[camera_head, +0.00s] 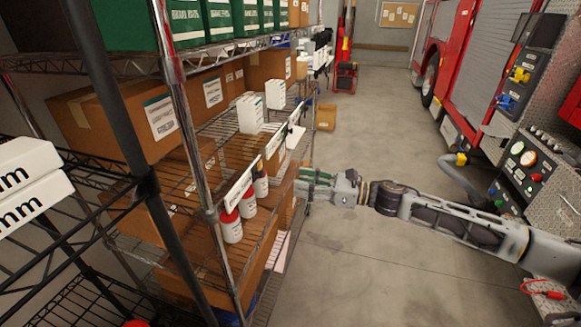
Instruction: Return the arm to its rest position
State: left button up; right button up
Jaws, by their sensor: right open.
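My right arm reaches in from the right, across the floor between the shelves and the fire truck. My right gripper (318,183) is at the edge of the wire shelf rack (214,215), pointing left, and is open. I see nothing held between its fingers, though its tips are close to the shelf boxes and partly hard to make out. My left arm and left gripper are not in view.
Red-and-white bottles (232,228) stand on the shelf left of the gripper. White boxes (249,113) and cardboard boxes (190,105) fill the rack. A red fire truck with a control panel (519,165) stands at right.

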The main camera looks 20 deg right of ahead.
jog(key=shift+m, duration=0.3)
